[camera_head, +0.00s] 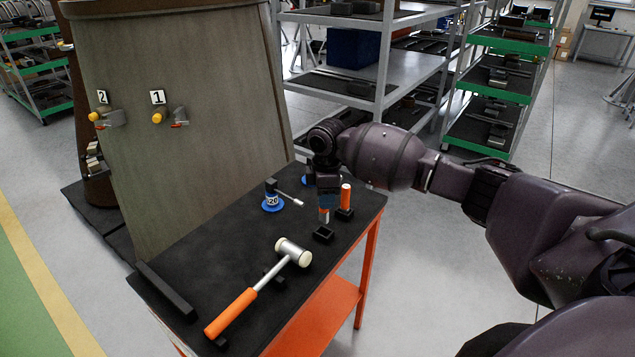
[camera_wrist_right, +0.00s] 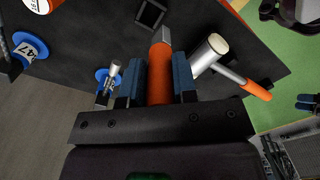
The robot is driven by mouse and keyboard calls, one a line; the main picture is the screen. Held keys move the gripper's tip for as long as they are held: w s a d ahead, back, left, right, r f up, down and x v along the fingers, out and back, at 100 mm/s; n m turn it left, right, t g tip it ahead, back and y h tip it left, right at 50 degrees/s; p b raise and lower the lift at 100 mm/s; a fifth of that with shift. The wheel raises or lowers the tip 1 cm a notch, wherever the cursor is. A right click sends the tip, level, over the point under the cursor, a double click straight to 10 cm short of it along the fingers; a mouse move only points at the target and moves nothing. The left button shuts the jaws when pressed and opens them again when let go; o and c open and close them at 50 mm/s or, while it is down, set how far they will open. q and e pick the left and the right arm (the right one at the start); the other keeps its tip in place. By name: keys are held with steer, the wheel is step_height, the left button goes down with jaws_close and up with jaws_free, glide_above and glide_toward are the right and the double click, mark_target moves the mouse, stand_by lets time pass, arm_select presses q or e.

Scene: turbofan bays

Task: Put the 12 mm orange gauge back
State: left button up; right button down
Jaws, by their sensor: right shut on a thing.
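My right gripper (camera_head: 328,201) is shut on an orange gauge (camera_wrist_right: 161,72) with a grey metal tip; it also shows in the wrist view (camera_wrist_right: 160,84). The gauge's lower end pokes out below the fingers, above the black bench top. An open square black holder (camera_head: 323,234) sits empty just below and nearer the front; it also shows in the wrist view (camera_wrist_right: 150,14). A second orange gauge (camera_head: 346,194) stands upright in another black holder (camera_head: 344,214), right of the gripper. No size marking is readable on the held gauge.
A hammer (camera_head: 240,300) with an orange handle lies along the front of the bench (camera_head: 222,240). A blue round tag (camera_head: 271,204) with a metal tool is left of the gripper. A grey panel (camera_head: 190,110) with numbered fittings rises behind.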

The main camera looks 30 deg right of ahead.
mark_target(325, 216)
steer(key=shift+n, duration=0.4)
steer(key=f, duration=0.1)
steer(key=w+f, duration=0.1)
steer(key=d+f+p, duration=0.1)
steer(key=f, duration=0.1)
steer(key=shift+w+f, duration=0.1)
steer(key=shift+w, duration=0.1)
stand_by(0.9)
stand_by(0.4)
steer(key=shift+p, duration=0.9)
stand_by(0.3)
steer(key=shift+f+b, duration=0.65)
steer(key=shift+f, duration=1.35)
stand_by(1.8)
steer(key=c, duration=0.8)
jaws_free()
